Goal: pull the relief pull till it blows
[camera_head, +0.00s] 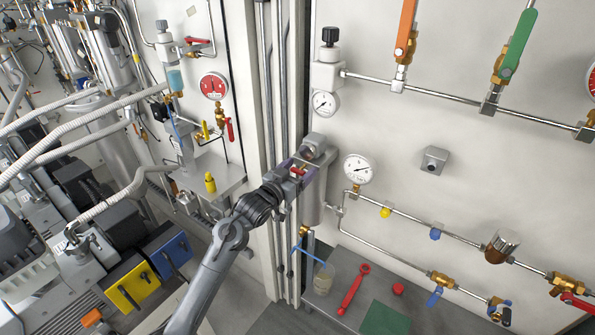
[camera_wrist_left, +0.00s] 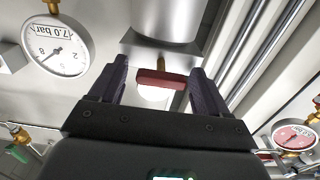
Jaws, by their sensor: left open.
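The relief pull is a small dark red bar (camera_wrist_left: 161,79) in front of a grey cylindrical vessel fitting (camera_wrist_left: 165,18) in the left wrist view. It also shows as a small red piece (camera_head: 298,170) in the head view. My left gripper (camera_wrist_left: 160,67) is open, with one dark finger on each side of the red bar. Gaps show between the bar and the fingers, so the bar is not clamped. In the head view my left gripper (camera_head: 303,162) is at the vessel on the wall and hides part of it. My right gripper is in neither view.
A white pressure gauge (camera_head: 358,168) sits right of the gripper, and a red gauge (camera_head: 213,86) hangs to the left. Vertical pipes (camera_head: 274,60) run behind my left arm. A grey bench (camera_head: 340,270) below holds a red wrench (camera_head: 353,290).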

